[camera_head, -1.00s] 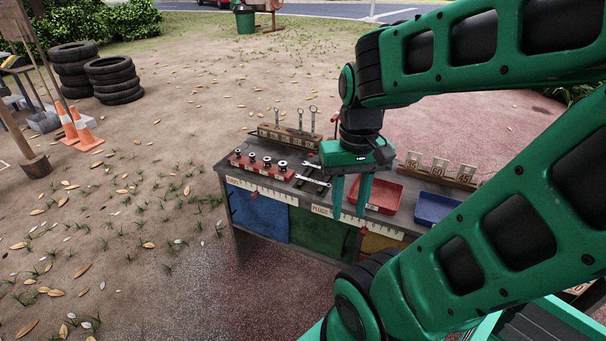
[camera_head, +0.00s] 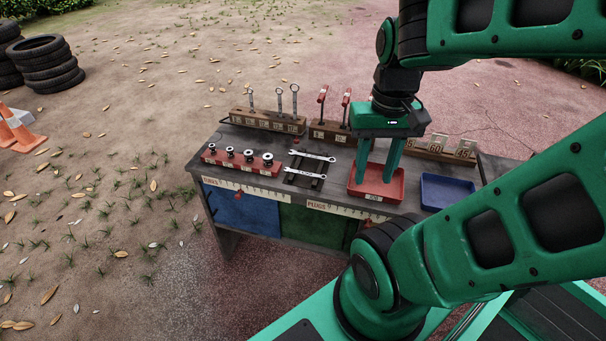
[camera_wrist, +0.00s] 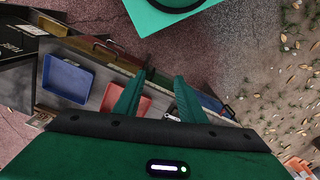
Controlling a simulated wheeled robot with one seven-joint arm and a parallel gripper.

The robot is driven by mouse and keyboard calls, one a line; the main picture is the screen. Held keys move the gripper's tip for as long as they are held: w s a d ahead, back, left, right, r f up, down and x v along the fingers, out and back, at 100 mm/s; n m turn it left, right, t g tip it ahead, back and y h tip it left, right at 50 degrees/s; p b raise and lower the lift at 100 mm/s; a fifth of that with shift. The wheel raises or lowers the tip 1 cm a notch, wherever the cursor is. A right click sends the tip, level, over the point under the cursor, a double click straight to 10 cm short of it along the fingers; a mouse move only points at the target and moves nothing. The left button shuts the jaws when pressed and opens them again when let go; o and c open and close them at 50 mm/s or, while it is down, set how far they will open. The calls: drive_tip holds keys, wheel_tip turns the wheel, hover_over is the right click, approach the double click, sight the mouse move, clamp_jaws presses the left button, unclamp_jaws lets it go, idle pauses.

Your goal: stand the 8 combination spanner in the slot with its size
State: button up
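Two combination spanners lie flat on a dark rack on the cart top, a rear spanner (camera_head: 312,156) and a front spanner (camera_head: 305,173); I cannot read their sizes. A wooden slotted block (camera_head: 268,121) stands at the back left of the cart, with three spanners upright in it; its slot labels are too small to read. My gripper (camera_head: 375,180) points down, open and empty, in front of or over the red tray (camera_head: 396,188), right of the lying spanners. In the wrist view the two fingers (camera_wrist: 160,92) are apart with nothing between them.
A red socket rail (camera_head: 240,163) is at the left of the cart. A block with red-handled tools (camera_head: 330,131) stands at the back middle. A blue tray (camera_head: 445,192) and a numbered block (camera_head: 437,150) are at the right.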

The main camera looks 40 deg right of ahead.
drive_tip(key=w+d+f+m+t, duration=0.1)
drive_tip(key=w+d+f+m, duration=0.1)
drive_tip(key=w+m, duration=0.4)
drive_tip(key=w+d+f+m, duration=0.1)
drive_tip(key=w+f+m, duration=0.15)
drive_tip(key=w, duration=0.55)
drive_tip(key=m+t, duration=0.1)
drive_tip(key=m, duration=0.9)
approach(305, 173)
drive_tip(key=shift+n, duration=0.25)
drive_tip(key=shift+w+a+f, duration=0.1)
drive_tip(key=shift+w+f, duration=0.05)
drive_tip(key=shift+f, duration=1)
drive_tip(key=shift+w+f, duration=0.15)
drive_tip(key=shift+f, duration=1.05)
drive_tip(key=shift+w+a+f, duration=0.1)
drive_tip(key=shift+w+f, duration=0.05)
drive_tip(key=shift+f, duration=1)
clamp_jaws()
